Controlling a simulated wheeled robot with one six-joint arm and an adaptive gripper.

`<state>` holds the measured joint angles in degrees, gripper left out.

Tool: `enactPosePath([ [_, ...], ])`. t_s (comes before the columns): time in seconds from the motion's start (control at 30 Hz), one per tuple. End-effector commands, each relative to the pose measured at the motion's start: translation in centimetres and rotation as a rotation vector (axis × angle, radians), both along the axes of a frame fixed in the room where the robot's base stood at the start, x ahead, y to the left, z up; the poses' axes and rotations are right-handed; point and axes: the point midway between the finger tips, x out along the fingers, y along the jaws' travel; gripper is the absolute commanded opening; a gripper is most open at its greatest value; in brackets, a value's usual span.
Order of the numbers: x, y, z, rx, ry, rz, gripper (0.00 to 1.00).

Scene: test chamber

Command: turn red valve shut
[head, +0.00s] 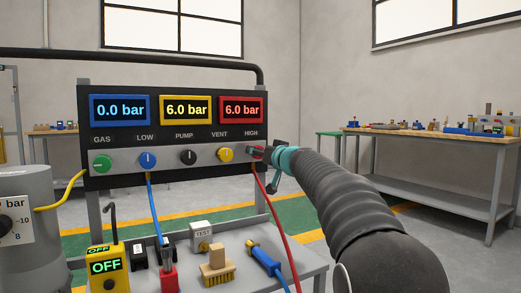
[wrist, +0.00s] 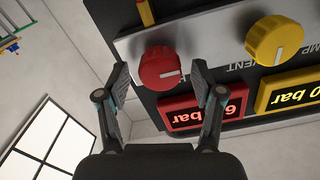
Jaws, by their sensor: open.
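The red valve is a round red knob (wrist: 158,70) with a white mark, under the label HIGH on the panel. In the wrist view the panel is upside down, and the mark points right, toward the yellow VENT knob (wrist: 275,42). My gripper (wrist: 161,74) is open, with one finger on each side of the red knob; I cannot tell whether they touch it. In the head view my gripper (head: 257,151) reaches the right end of the panel and mostly hides the red knob. The red display (head: 241,109) above reads 6.0 bar.
Left along the panel are the yellow VENT knob (head: 225,154), black PUMP knob (head: 188,157), blue LOW knob (head: 148,160) and green GAS knob (head: 102,163). A red hose (head: 272,205) hangs below my gripper. Tools and a yellow OFF device (head: 107,267) stand on the bench.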

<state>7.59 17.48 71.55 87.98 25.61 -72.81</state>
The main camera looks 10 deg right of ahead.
Motion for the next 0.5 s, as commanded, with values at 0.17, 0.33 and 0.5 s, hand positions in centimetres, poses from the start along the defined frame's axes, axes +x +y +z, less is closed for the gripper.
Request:
enactPosePath([
  [0.17,0.59,0.21,-0.02,0.0,0.0,0.0,0.67],
  [0.33,0.58,0.21,-0.05,0.0,0.0,0.0,0.67],
  [0.5,0.57,0.2,-0.05,0.0,0.0,0.0,0.37],
])
